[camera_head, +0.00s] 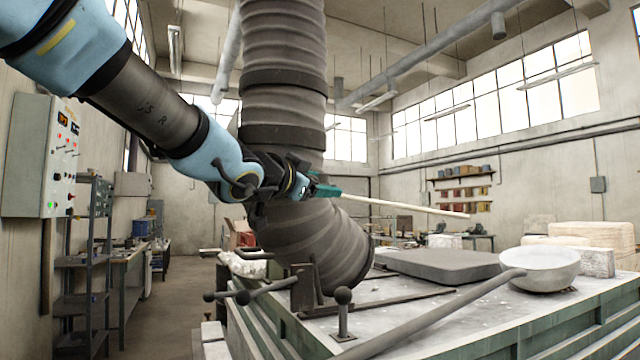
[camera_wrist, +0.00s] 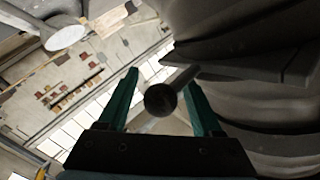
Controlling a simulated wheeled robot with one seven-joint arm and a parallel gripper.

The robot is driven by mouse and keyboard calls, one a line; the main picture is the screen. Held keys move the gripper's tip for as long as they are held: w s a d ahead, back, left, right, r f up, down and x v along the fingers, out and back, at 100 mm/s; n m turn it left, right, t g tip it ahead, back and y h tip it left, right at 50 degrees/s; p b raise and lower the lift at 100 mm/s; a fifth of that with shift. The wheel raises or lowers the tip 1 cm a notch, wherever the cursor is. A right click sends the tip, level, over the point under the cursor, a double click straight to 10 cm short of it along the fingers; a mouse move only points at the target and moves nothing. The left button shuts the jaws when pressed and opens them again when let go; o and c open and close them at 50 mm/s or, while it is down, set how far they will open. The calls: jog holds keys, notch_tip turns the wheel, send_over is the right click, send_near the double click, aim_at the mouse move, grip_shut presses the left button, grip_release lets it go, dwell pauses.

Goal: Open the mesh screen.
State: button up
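I cannot make out a mesh screen for certain in either view. My gripper (camera_head: 322,190) has teal fingers and is in front of the big ribbed duct in the head view. In the wrist view the gripper (camera_wrist: 162,78) is open, fingers spread. A dark ball knob (camera_wrist: 160,98) appears between the fingers, with gaps on both sides, and a thin dark rod runs from it up and right toward a dark plate (camera_wrist: 250,58). I cannot tell how deep the knob lies. In the head view my arm hides that spot.
The ribbed duct (camera_head: 284,110) stands close to my arm. A grey slab (camera_head: 440,264) and a pale ladle bowl (camera_head: 540,268) are at right. A pale rod (camera_head: 410,206) shows beyond the gripper.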

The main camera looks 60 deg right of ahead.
grip_shut()
jog(key=shift+f, duration=0.1)
jog(key=shift+f, duration=0.15)
dwell(0.9)
